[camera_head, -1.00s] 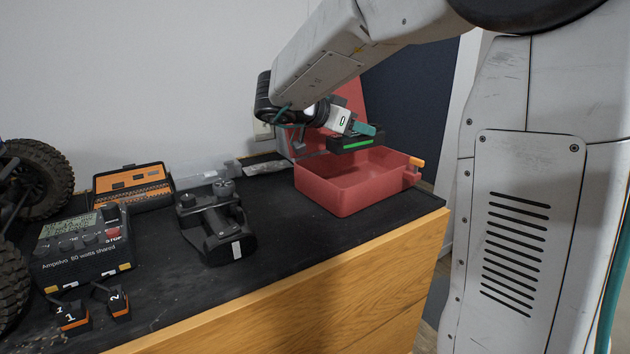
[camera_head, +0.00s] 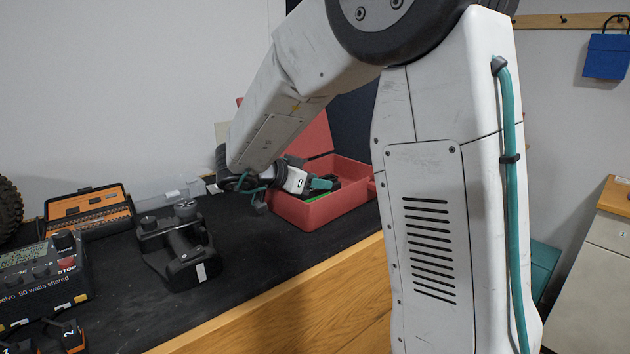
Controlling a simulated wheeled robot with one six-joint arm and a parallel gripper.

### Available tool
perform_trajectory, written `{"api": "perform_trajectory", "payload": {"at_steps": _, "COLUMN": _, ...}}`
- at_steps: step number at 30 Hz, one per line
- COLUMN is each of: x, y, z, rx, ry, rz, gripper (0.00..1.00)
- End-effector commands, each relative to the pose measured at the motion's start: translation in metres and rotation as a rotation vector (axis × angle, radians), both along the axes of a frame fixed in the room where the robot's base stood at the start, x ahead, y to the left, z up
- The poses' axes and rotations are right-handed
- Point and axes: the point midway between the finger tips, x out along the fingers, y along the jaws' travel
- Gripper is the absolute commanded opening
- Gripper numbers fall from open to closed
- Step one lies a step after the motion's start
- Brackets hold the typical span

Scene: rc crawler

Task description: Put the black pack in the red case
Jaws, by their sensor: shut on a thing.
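The red case (camera_head: 311,215) stands open at the far end of the bench, with its lid (camera_head: 318,138) raised behind it. The black pack with a green stripe (camera_head: 317,196) is inside the case opening, partly below the rim. My gripper (camera_head: 326,184) is shut on the pack, reaching in from the left over the case. The pack's underside and the case floor are hidden, so I cannot tell whether the pack touches the bottom.
A black radio transmitter (camera_head: 178,247) lies on the dark bench top left of the case. A charger (camera_head: 42,272), an orange-and-black toolbox (camera_head: 88,211) and numbered packs (camera_head: 70,337) are further left. The wooden bench front (camera_head: 300,305) is below.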

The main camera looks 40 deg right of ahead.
Motion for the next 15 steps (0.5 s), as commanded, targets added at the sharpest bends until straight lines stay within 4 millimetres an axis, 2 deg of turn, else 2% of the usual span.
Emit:
{"api": "perform_trajectory", "payload": {"at_steps": 3, "x": -0.0001, "y": -0.0005, "z": -0.0032, "rx": -0.001, "ry": 0.000, "rz": -0.001, "gripper": 0.05}}
{"api": "perform_trajectory", "payload": {"at_steps": 4, "x": -0.0001, "y": -0.0005, "z": -0.0030, "rx": 0.000, "ry": 0.000, "rz": -0.001, "gripper": 0.51}}
{"api": "perform_trajectory", "payload": {"at_steps": 6, "x": -0.0002, "y": -0.0005, "z": -0.0029, "rx": 0.000, "ry": 0.000, "rz": -0.001, "gripper": 0.64}}
{"api": "perform_trajectory", "payload": {"at_steps": 15, "x": -0.0002, "y": -0.0007, "z": -0.0010, "rx": 0.000, "ry": -0.001, "rz": -0.001, "gripper": 0.64}}
